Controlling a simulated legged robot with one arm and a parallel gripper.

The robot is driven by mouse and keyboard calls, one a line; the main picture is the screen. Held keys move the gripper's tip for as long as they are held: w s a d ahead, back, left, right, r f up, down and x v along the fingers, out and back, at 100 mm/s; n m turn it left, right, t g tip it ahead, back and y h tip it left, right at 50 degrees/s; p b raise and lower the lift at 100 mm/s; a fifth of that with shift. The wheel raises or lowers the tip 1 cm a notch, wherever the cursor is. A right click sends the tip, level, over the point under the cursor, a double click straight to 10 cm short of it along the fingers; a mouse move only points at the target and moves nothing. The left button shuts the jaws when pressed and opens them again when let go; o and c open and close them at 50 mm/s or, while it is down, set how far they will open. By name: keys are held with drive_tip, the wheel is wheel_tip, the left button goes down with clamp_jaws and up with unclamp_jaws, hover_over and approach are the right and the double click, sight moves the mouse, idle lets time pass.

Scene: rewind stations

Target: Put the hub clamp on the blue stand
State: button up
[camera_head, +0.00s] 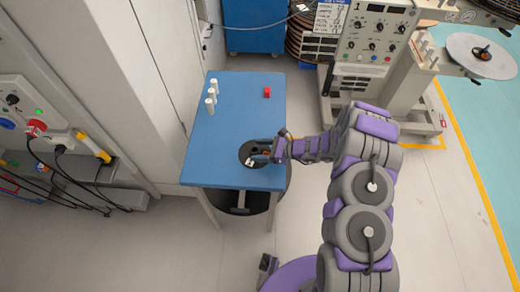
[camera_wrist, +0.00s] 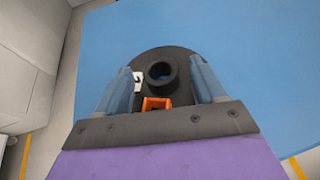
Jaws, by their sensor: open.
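The hub clamp appears to be the black round piece with a raised hollow ring (camera_wrist: 163,73) and an orange part (camera_wrist: 155,103). In the head view it shows as a dark disc (camera_head: 246,149) flat on the near end of the blue stand (camera_head: 231,113), whose blue top also fills much of the wrist view (camera_wrist: 265,80). A small white marked tag (camera_wrist: 138,80) is beside the ring. My gripper (camera_wrist: 163,78) is open over the disc, one finger on each side of the ring and orange part. Whether the fingers touch them cannot be told.
A grey machine (camera_head: 370,45) is behind right; a grey disc (camera_head: 464,45) there carries a dark piece with orange. A wall panel with cables (camera_head: 40,130) is left.

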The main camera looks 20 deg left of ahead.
drive_tip(key=shift+r, duration=0.1)
drive_tip(key=p+v, duration=0.2)
drive_tip(key=v, duration=1)
